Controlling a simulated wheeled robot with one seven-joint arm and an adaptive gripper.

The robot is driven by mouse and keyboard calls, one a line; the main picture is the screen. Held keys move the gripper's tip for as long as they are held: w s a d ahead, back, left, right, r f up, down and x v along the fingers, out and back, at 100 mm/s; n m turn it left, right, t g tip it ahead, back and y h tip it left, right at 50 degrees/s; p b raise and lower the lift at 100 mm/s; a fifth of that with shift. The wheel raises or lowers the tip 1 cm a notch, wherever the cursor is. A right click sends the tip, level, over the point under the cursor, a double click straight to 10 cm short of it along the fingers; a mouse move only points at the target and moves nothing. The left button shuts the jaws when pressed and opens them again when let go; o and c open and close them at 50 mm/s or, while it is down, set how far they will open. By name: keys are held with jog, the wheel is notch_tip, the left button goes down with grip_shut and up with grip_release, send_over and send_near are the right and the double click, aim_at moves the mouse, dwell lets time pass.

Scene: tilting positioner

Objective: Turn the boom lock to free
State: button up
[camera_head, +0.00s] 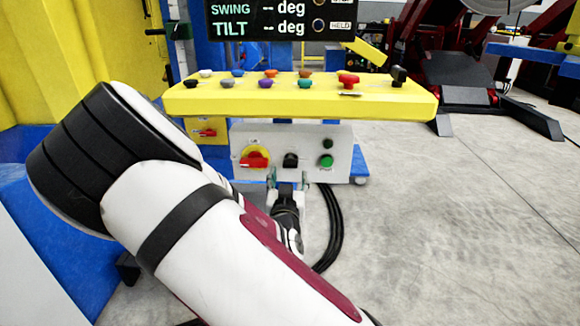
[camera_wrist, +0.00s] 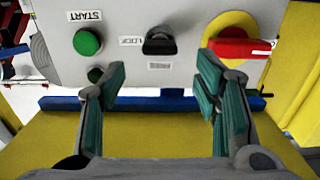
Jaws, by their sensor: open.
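The black boom lock knob (camera_head: 290,160) sits in the middle of the grey control panel (camera_head: 262,137), between a red-and-yellow switch and the green buttons. In the wrist view the knob (camera_wrist: 160,42) is at the top centre, with a LOCK label (camera_wrist: 130,41) beside it on the left. Which way its handle points is hard to tell. My gripper (camera_wrist: 162,72) is open and empty. Its green-padded fingers are spread to either side of the knob's line, apart from it. In the head view my gripper (camera_head: 287,182) is just below the knob, partly hidden by my arm.
The red-and-yellow switch (camera_wrist: 238,47) is close to the right finger in the wrist view. The green START button (camera_wrist: 88,42) and another green button (camera_wrist: 96,75) are near the left finger. A yellow console (camera_head: 300,98) with several coloured knobs overhangs the panel. Black cables (camera_head: 333,225) hang beside my gripper.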

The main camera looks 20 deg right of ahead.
aim_at(290, 166)
jog(key=b+x, duration=0.1)
jog(key=x, duration=0.7)
jog(key=shift+f, duration=0.1)
jog(key=c, duration=1.2)
